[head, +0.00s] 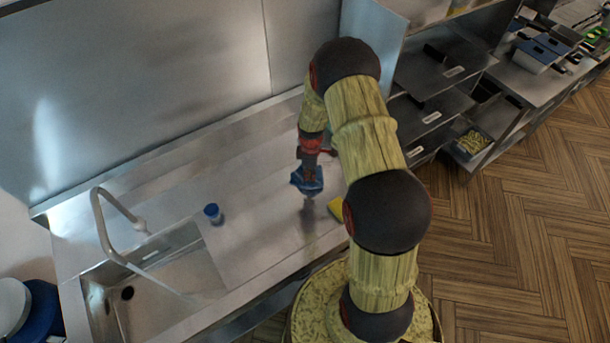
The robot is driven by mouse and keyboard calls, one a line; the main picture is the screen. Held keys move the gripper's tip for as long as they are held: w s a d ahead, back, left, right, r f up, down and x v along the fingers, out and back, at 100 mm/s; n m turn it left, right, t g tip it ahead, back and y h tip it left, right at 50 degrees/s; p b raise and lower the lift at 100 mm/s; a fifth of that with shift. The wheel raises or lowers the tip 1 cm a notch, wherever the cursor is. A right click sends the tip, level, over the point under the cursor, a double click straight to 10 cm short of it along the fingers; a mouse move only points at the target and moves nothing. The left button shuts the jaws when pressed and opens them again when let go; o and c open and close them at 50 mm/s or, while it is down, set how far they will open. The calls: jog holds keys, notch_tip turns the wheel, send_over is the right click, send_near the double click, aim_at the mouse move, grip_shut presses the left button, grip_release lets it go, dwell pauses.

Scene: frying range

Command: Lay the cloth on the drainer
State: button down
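My gripper (309,172) is above the steel counter, right of the sink, pointing down. A crumpled blue cloth (307,184) hangs at its fingertips, and the gripper appears shut on it. A dark shadow lies on the counter below, so the cloth looks held a little above the surface. The flat drainer (255,230) is the steel surface beside the sink, below and left of the cloth. The fingers are small and partly hidden by the cloth.
A small blue-capped container (213,214) stands on the drainer near the sink (160,300). A yellow sponge (337,208) lies right of the cloth, partly behind my arm. A curved tap (110,225) rises at the left. Clear surface lies between container and sponge.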

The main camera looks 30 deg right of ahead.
jog(key=shift+f, duration=0.6)
notch_tip(320, 180, down, 5)
jog(key=b, duration=0.4)
jog(key=shift+r, duration=0.1)
jog(key=shift+r, duration=0.2)
notch_tip(320, 180, up, 9)
jog(key=p, duration=0.4)
jog(key=shift+p, duration=0.3)
jog(key=shift+f, duration=0.15)
